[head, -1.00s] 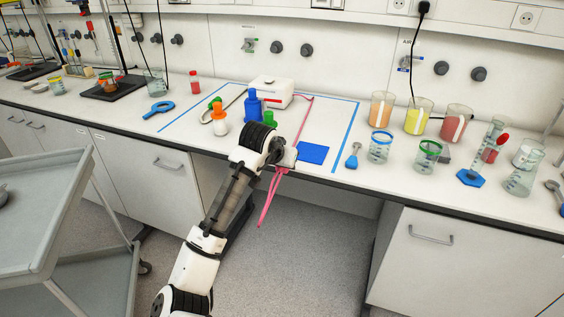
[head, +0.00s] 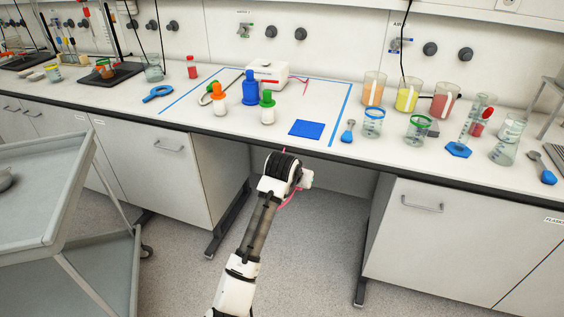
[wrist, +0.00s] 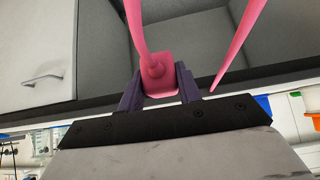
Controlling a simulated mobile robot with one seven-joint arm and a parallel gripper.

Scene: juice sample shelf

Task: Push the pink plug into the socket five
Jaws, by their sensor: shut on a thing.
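In the wrist view the pink plug (wrist: 160,73) sits between the two dark fingers of my gripper (wrist: 158,90), which is shut on it. A pink cable (wrist: 133,22) runs up from the plug, and another pink strand (wrist: 240,45) hangs to its right. In the head view my gripper is mostly hidden behind my wrist, in front of and below the bench's front edge; part of the pink cable (head: 290,201) shows beside it. I cannot make out a socket marked five. A wall outlet (head: 509,4) is partly cut off at the top right.
A white box (head: 268,73) stands on the bench inside blue tape, with blue, orange and green-topped bottles before it. A blue pad (head: 307,129) lies near the front edge. Juice beakers (head: 408,96) stand at right. A grey cart (head: 60,190) is at left. Floor space is open below.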

